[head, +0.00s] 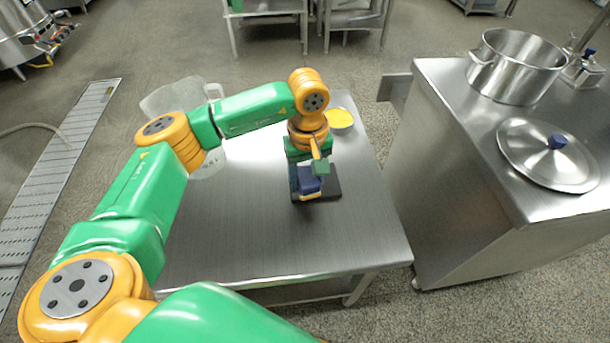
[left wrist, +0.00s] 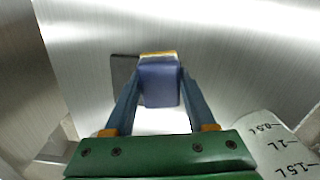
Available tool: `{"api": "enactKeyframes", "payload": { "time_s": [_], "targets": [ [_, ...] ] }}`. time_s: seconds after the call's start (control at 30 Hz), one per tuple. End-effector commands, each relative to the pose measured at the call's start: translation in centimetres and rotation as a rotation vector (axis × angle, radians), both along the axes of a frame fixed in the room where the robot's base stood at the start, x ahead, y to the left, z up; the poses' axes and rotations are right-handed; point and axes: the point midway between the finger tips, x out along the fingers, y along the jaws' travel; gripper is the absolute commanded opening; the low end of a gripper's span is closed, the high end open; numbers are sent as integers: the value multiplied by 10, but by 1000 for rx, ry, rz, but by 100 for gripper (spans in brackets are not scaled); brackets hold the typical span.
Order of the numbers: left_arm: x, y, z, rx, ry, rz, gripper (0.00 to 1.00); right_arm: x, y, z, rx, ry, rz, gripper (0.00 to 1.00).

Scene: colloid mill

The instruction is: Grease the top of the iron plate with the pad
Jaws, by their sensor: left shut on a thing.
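The iron plate (head: 331,183) is a dark flat piece on the steel table, partly hidden by my gripper and the pad. It also shows in the left wrist view (left wrist: 123,72), sticking out to the left of the pad. My left gripper (head: 307,178) is shut on the pad, a blue block (head: 309,186) with a yellow underside. In the left wrist view the pad (left wrist: 160,82) sits between both fingers, yellow edge at the far side. The pad is over the plate; I cannot tell whether they touch. A bowl of yellow grease (head: 340,118) stands behind. My right gripper is not in view.
A clear measuring jug (head: 210,162) stands at the table's left, partly behind my left arm; it shows in the left wrist view (left wrist: 272,147). The table's front (head: 250,235) is clear. A steel counter on the right holds a pot (head: 515,70) and lid (head: 540,165).

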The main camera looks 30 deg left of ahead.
Motion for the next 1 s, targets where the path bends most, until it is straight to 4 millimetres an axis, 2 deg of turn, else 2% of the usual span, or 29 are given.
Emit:
{"api": "enactKeyframes", "payload": {
  "time_s": [0.03, 0.4, 1.0],
  "targets": [
    [0, -1, 9, 0, 0, 0, 11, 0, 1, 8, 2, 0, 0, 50],
    [-3, -8, 40, 0, -1, 8, 11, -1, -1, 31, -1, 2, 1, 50],
    [-3, -9, 41, 1, -1, 9, 11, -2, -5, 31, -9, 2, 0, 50]
  ]
}}
